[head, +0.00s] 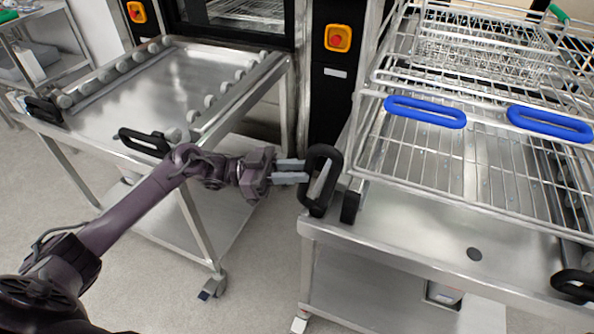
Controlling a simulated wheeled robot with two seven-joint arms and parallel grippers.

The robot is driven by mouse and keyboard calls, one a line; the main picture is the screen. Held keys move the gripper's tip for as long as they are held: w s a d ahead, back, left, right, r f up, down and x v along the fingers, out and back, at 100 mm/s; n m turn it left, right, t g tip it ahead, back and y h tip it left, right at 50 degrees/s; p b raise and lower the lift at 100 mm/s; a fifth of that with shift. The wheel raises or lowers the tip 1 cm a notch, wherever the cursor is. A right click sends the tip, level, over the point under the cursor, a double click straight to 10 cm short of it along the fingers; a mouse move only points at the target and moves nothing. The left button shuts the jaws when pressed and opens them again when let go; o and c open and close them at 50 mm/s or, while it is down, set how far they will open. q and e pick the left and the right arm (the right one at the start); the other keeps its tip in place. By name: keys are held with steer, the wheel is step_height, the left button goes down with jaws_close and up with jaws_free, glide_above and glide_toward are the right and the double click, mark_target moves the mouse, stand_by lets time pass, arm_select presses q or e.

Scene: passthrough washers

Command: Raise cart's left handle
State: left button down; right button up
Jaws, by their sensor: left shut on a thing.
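A steel cart (420,255) stands at the right with a wire rack on its top. Its left handle (332,170) is a black loop at the cart's front left corner and stands upright. My left gripper (300,172) reaches in from the left, and its grey fingers are shut on the near side of this handle. The cart's other black handle (575,284) is at the lower right, partly cut off by the picture edge. My right gripper is not in view.
The wire rack (440,165) has blue handles (425,112). Machines with red buttons (338,37) stand behind. Floor shows between the carts.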

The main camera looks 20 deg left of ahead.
arm_select(q)
steer(key=c, duration=1.3)
jaws_free()
steer(key=shift+a, duration=0.1)
steer(key=b+v, duration=0.2)
steer(key=v, duration=0.5)
steer(key=shift+a+f+b, duration=0.1)
steer(key=shift+a+b, duration=0.3)
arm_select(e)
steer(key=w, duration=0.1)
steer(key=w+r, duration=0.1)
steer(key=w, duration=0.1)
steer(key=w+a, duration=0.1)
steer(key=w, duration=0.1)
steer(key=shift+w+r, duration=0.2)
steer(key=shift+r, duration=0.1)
